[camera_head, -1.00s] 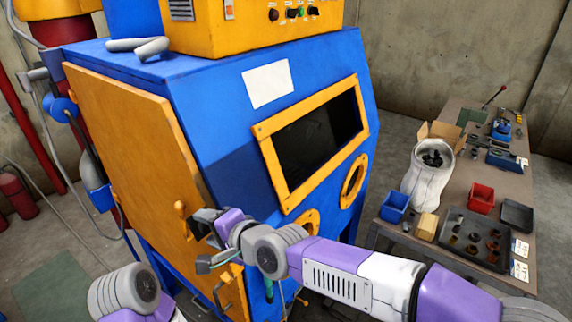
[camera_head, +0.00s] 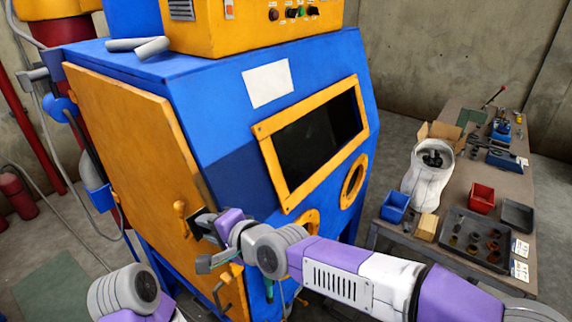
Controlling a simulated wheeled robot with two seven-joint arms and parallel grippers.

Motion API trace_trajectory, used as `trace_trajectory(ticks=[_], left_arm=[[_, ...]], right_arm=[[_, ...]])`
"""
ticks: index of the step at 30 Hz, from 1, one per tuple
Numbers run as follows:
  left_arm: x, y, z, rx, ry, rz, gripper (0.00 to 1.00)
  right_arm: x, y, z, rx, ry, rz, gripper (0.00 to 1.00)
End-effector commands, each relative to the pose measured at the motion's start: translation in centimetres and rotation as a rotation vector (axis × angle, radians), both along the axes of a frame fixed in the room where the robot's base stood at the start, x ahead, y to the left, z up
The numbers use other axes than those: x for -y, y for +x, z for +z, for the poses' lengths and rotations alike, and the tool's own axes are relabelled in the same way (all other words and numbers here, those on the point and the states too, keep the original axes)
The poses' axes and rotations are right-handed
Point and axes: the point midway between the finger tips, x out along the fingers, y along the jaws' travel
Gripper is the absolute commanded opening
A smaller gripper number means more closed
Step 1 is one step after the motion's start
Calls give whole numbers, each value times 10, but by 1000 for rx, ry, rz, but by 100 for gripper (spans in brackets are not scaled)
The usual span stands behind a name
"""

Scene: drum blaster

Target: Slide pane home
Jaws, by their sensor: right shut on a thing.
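The blue blast cabinet (camera_head: 222,110) has a sloping front with a dark window (camera_head: 322,137) in an orange frame (camera_head: 283,187). I cannot make out a separate pane in the window. My right gripper (camera_head: 203,224) is at the cabinet's left front corner, close to the edge of the orange side door (camera_head: 135,145). It is shut on a small dark thing, mostly hidden by the jaws and wrist; I cannot tell whether this is the pane. An orange door handle (camera_head: 181,208) is just left of the jaws. My left gripper is out of view; only part of my left arm shows.
Two round arm ports are in the front, one (camera_head: 353,182) clear and one partly behind my right arm.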

Motion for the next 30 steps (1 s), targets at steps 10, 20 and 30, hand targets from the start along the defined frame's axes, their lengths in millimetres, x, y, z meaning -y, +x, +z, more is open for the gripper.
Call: trace_trajectory(ticks=[10,20,30], left_arm=[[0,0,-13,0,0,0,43],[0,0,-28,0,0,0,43],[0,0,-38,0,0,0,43]], right_arm=[[8,10,0,8,2,-4,0],[22,26,2,4,4,-5,0],[36,43,3,4,3,-5,0]])
